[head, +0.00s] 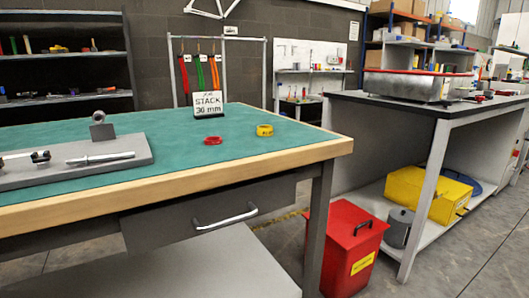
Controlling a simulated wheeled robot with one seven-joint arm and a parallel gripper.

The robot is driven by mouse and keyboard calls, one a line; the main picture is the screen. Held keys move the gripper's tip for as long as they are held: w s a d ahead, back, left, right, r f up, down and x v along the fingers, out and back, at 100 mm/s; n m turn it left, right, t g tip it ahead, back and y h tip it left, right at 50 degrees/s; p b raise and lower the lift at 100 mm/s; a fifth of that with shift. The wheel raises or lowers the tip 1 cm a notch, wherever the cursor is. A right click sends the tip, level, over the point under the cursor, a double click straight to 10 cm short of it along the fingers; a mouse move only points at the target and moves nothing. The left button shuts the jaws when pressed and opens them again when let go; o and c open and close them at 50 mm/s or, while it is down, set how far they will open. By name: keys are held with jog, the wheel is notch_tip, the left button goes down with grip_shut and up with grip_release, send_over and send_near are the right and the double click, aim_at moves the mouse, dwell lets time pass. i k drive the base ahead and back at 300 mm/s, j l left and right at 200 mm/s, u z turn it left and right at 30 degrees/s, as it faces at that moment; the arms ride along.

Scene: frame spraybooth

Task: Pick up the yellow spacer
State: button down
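A yellow spacer (264,130), a short ring, lies on the green mat of the wood-edged workbench (185,176), toward its right end. A red spacer (213,141) of similar shape lies to its left and slightly nearer, apart from it. A small white sign reading "STACK 36 mm" (208,104) stands behind the two rings. My gripper is not in view.
A grey fixture plate (75,166) with metal parts and an upright ring takes up the bench's left side. The mat around the spacers is clear. A red bin (351,246) stands on the floor right of the bench. A second bench (440,105) is farther right.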

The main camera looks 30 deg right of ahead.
aim_at(262, 130)
jog(key=l, duration=0.7)
jog(key=i+l+u, duration=0.35)
jog(key=l, duration=0.2)
jog(key=i+l+u, duration=0.2)
jog(key=l+u, duration=0.2)
jog(key=l, duration=0.2)
